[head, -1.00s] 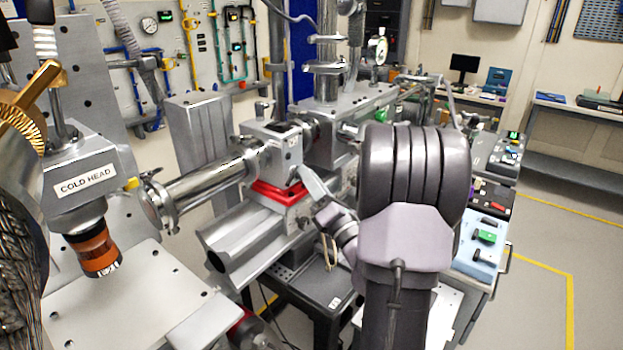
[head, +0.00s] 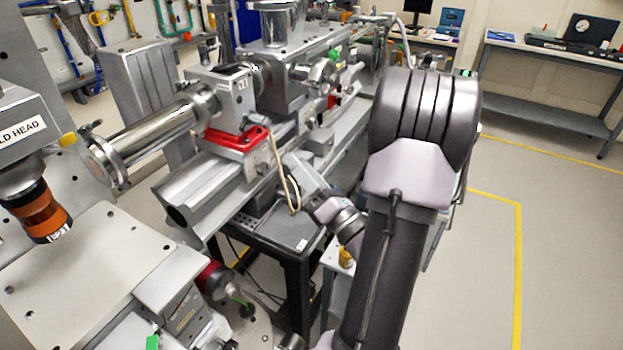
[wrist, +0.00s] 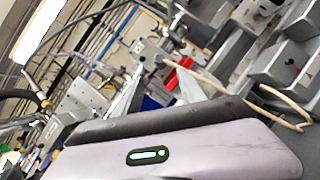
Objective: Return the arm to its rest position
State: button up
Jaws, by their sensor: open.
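My arm (head: 415,170) stands bent at the right of centre in the head view, with its dark elbow raised. My gripper (head: 298,168) points up and to the left, close in front of the steel rail and the red clamp block (head: 237,137). In the wrist view my gripper (wrist: 157,88) shows two grey fingers spread apart with nothing seen between them. A thin beige cable loop (head: 291,188) shows beside the fingers in the head view. The cable also shows in the wrist view (wrist: 240,92); I cannot tell whether it touches the gripper.
The beamline with its steel tube (head: 150,138) runs along the left and centre. An orange-banded cold head (head: 40,212) hangs over a pale plate (head: 75,262) at left. A dark cart (head: 292,232) stands below my gripper. Open floor (head: 560,230) lies at right.

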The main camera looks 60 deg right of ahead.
jog(key=w+a+r+n+g+y+p, duration=0.1)
jog(key=a+r+n+g+y, duration=0.15)
jog(key=a+n+y, duration=0.85)
jog(key=w+a+r+n+g+y+p, duration=0.15)
jog(key=a+n+g+y, duration=0.25)
jog(key=a+n+y, duration=0.6)
jog(key=s+a+f+n+g, duration=0.1)
jog(key=s+a+n+g, duration=0.1)
jog(key=a+n+g, duration=0.1)
jog(key=s+a+f+n+g+h, duration=0.1)
jog(key=s+a+n+g, duration=0.2)
jog(key=a+g, duration=0.2)
jog(key=s+a+n+g, duration=0.2)
jog(key=a+n+g, duration=0.1)
jog(key=a, duration=0.5)
jog(key=shift+s+a+f+g, duration=0.1)
jog(key=shift+s+f+g, duration=0.25)
jog(key=shift+g, duration=0.5)
jog(key=s+f+n+g+h, duration=0.1)
jog(key=s+f+n+h, duration=0.25)
jog(key=n+h, duration=0.55)
jog(key=w+d+r+n+t+h, duration=0.2)
jog(key=w+r+n+t, duration=0.2)
jog(key=r, duration=0.1)
jog(key=shift+r+n+h, duration=0.3)
jog(key=shift+n+h, duration=0.1)
